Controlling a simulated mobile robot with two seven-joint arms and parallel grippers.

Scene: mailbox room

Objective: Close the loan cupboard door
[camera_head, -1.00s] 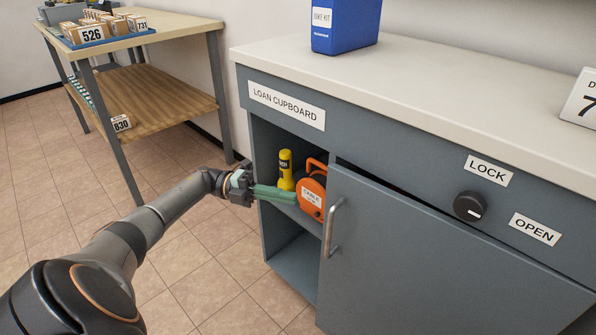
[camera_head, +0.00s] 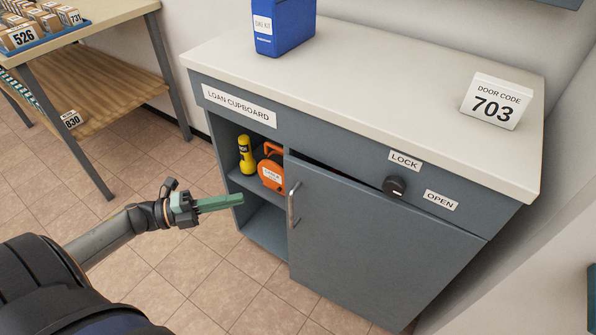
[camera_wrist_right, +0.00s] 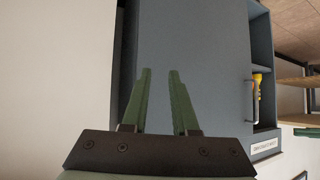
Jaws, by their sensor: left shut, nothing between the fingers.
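The loan cupboard (camera_head: 345,150) is grey with a pale top. Its door (camera_head: 370,240) stands ajar, with a dark gap along its top that narrows to the right. The handle (camera_head: 293,205) is on the door's left edge. The left side of the cupboard is uncovered. My left gripper (camera_head: 240,200) is shut and empty, in front of the uncovered side and left of the handle. In the right wrist view, my right gripper (camera_wrist_right: 161,75) has its two green fingers apart with nothing between them, in front of the door (camera_wrist_right: 205,55). The handle (camera_wrist_right: 254,98) shows to their right.
A yellow torch (camera_head: 246,155) and orange cable reel (camera_head: 272,172) stand on the inner shelf. A lock knob (camera_head: 395,187) is above the door. A blue box (camera_head: 285,30) and door code sign (camera_head: 495,103) stand on top. A parcel table (camera_head: 130,27) is at left.

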